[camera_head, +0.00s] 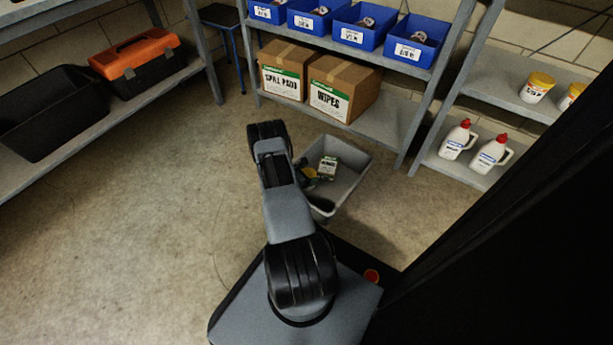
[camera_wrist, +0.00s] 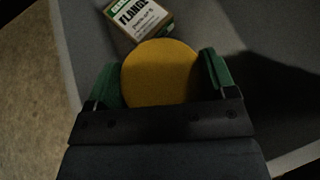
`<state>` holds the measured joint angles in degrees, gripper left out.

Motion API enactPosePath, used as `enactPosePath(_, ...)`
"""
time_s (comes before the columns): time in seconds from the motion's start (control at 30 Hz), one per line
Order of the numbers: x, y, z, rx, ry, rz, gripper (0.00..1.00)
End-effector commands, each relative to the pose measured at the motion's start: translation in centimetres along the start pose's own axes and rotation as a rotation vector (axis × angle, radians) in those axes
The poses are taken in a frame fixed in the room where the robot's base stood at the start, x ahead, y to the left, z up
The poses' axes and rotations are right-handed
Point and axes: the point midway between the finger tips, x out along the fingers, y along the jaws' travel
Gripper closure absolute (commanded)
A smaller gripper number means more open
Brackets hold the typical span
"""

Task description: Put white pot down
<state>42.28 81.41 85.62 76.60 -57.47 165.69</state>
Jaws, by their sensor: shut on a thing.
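The pot's round yellow lid (camera_wrist: 158,75) sits between the two green-lined fingers of my gripper (camera_wrist: 160,85) in the wrist view. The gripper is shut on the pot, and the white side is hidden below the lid. In the head view a small bit of yellow lid (camera_head: 311,173) shows beside my arm, at the left part of a grey bin (camera_head: 352,187). I cannot tell whether the pot touches the bin floor. A small box labelled flange (camera_wrist: 138,17) lies in the bin close to the pot; it also shows in the head view (camera_head: 327,167).
Behind the bin a shelf holds two cardboard boxes (camera_head: 316,84) and several blue bins (camera_head: 361,28). The right shelf holds a yellow-lidded white pot (camera_head: 537,87) and white bottles (camera_head: 458,139). A black crate (camera_head: 50,112) and orange toolbox (camera_head: 139,62) stand left. The left floor is clear.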

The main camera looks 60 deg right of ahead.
Motion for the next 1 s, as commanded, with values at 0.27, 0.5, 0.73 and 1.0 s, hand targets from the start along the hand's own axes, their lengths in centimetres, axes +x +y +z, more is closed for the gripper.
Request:
enactPosePath(0.27,0.2,0.1,-0.6,-0.002,-0.001,0.003,0.52)
enactPosePath(0.5,0.4,0.1,-1.1,-0.002,0.000,0.004,0.52)
enactPosePath(0.73,0.4,0.0,-1.2,-0.003,0.001,0.003,0.05)
enactPosePath(1.0,0.4,0.0,-1.2,-0.004,0.001,0.003,0.00)
